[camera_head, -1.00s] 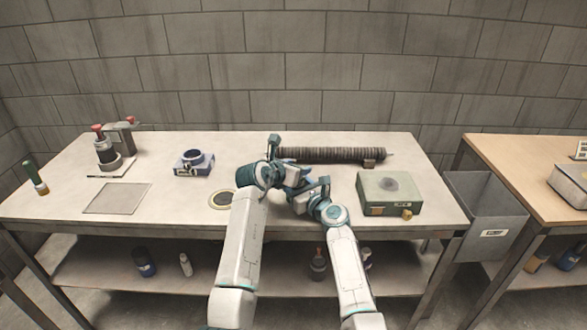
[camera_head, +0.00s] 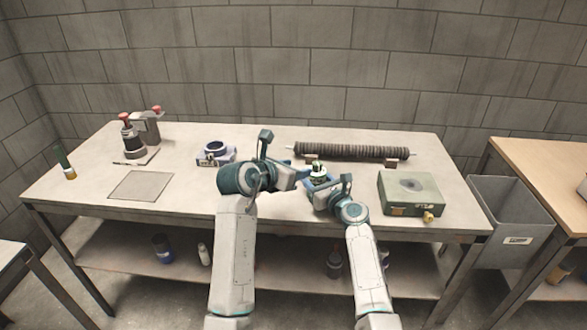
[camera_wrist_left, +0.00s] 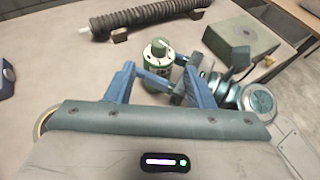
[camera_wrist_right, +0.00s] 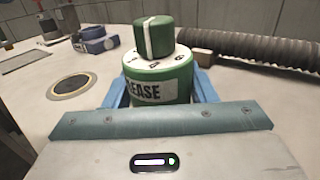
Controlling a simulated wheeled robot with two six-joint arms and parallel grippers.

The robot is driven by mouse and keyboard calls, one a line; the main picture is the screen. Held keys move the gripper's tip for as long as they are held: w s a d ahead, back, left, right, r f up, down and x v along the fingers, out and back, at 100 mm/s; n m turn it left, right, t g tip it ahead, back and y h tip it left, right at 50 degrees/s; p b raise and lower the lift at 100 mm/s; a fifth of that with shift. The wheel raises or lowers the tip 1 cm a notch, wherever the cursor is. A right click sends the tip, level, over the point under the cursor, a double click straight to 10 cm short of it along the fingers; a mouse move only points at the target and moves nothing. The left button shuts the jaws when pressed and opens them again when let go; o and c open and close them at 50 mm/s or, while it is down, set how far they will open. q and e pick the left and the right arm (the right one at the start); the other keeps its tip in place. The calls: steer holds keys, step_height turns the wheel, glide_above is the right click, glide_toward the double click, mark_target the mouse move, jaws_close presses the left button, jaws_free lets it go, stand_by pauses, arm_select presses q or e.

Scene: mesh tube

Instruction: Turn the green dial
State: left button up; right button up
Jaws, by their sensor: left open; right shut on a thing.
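The green dial (camera_wrist_right: 154,37), a cap with a white stripe, sits on top of an upright green canister (camera_wrist_right: 160,88) with a white marked ring and a label ending "EASE". My right gripper (camera_wrist_right: 160,82) is shut on the canister's body, below the dial. In the head view the dial (camera_head: 319,168) is small, between both grippers. My left gripper (camera_head: 300,172) is open just left of the canister. In the left wrist view the dial (camera_wrist_left: 160,48) stands just ahead of its parted fingers, which appear not to touch it. The canister's lower part is partly hidden by fingers.
A ribbed dark tube (camera_head: 350,151) lies behind the canister on the table (camera_head: 270,145). A green box (camera_head: 410,193) stands right, a blue ring fixture (camera_head: 215,154) left. A round disc (camera_wrist_right: 70,87) lies flat left of the canister. Both arms are close together.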

arm_select(q)
steer(key=n+g+h, duration=0.2)
steer(key=n+h, duration=0.6)
steer(key=n, duration=2.3)
glide_toward(313, 165)
steer(key=x, duration=1)
